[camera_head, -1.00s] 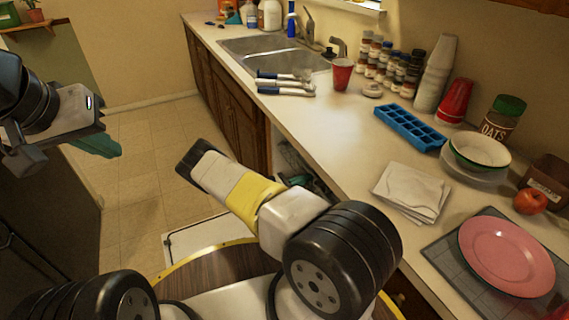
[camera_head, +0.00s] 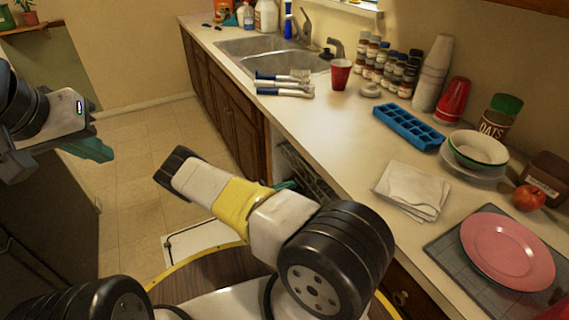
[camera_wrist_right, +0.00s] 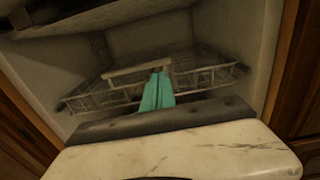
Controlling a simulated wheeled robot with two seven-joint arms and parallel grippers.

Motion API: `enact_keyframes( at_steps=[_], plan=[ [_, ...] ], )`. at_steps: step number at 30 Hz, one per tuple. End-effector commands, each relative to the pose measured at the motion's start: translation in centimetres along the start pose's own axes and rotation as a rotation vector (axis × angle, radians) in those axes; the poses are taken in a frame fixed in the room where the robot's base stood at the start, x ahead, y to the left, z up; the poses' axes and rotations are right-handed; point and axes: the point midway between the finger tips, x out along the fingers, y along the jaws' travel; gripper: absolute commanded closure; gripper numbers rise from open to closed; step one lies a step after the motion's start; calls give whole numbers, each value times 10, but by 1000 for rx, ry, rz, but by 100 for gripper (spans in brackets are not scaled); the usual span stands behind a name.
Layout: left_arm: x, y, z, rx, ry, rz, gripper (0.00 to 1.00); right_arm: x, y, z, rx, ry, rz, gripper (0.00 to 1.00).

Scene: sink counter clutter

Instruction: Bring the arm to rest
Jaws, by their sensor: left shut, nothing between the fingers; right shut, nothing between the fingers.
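My left gripper (camera_head: 92,150) has teal fingers and is at the left of the head view, over the floor and away from the counter. Its fingers are together and empty. My right arm reaches across the lower middle of the head view, below the counter edge. Its gripper (camera_head: 286,185) is mostly hidden there behind the arm, with only a bit of teal showing. In the right wrist view the teal fingers (camera_wrist_right: 158,92) are shut with nothing between them, in front of a wire rack (camera_wrist_right: 205,78) inside an open cavity under the counter. I cannot tell whether they touch it.
The counter (camera_head: 340,130) at the right holds a blue ice tray (camera_head: 409,127), napkins (camera_head: 413,190), a pink plate (camera_head: 507,251), a red cup (camera_head: 341,74), bowls and jars. A white panel (camera_head: 200,240) lies low beside my base. The floor (camera_head: 130,190) at the left is clear.

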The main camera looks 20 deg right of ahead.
Motion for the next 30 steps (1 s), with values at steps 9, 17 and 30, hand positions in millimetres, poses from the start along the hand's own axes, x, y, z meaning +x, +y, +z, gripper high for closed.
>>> enact_keyframes(
  at_steps=[9,17,30],
  plan=[
    [0,0,0,-1,0,0,100,-46,1,0,1,1,3,100],
    [0,0,0,-1,0,0,100,-50,1,5,15,18,-17,100],
    [0,0,0,-1,0,0,100,-53,-10,102,293,356,-360,100]
  ],
)
